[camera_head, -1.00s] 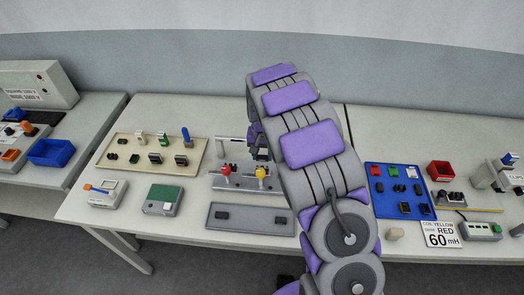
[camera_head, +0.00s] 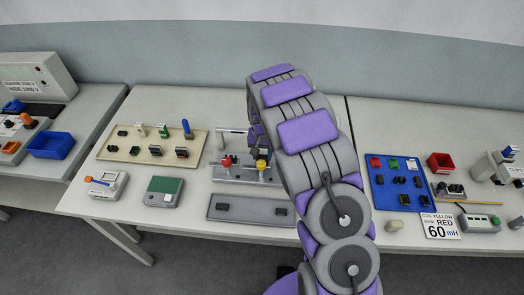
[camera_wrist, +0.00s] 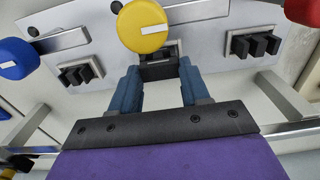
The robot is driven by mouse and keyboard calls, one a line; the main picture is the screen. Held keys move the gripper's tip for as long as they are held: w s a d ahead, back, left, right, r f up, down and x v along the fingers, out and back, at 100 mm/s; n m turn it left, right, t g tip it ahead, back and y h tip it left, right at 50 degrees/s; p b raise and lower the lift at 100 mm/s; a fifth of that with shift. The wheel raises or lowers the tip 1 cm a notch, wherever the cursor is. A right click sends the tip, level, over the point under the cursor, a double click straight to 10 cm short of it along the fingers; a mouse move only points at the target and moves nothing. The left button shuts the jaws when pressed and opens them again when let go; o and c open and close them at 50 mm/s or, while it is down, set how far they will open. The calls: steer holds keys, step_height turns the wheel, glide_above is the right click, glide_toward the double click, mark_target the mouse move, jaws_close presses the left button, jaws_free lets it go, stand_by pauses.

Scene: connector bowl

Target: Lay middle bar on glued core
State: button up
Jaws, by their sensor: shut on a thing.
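My gripper (camera_wrist: 158,82) points down at the grey fixture (camera_wrist: 215,40), its two blue fingers on either side of a dark block, which I take to be the middle bar (camera_wrist: 158,72). The yellow-knobbed clamp (camera_wrist: 143,26) partly covers that spot, so I cannot tell whether the bar touches a core beneath it. Black cores sit on the fixture to the left (camera_wrist: 80,75) and right (camera_wrist: 255,46), apart from the fingers. In the head view my gripper (camera_head: 257,145) is at the fixture (camera_head: 232,173), largely hidden by my arm.
Clamps with a blue knob (camera_wrist: 15,60) and a red knob (camera_wrist: 302,10) flank the fingers. A grey tray (camera_head: 250,217) lies in front of the fixture. A beige board (camera_head: 112,143) with parts is left, a blue board (camera_head: 382,203) right. Bare table shows behind.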

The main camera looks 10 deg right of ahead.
steer(key=shift+f, duration=0.15)
steer(key=o, duration=1.1)
steer(key=shift+o, duration=0.2)
step_height(320, 180, up, 16)
steer(key=p, duration=0.2)
steer(key=s+d+r, duration=0.1)
steer(key=s+r, duration=0.6)
steer(key=s, duration=0.3)
steer(key=s+a+r+n+g, duration=0.1)
steer(key=s+r+n, duration=0.1)
steer(key=s, duration=3)
steer(key=shift+r+n+g+p, duration=0.2)
steer(key=shift+n+g+p, duration=0.15)
steer(key=shift+n, duration=0.45)
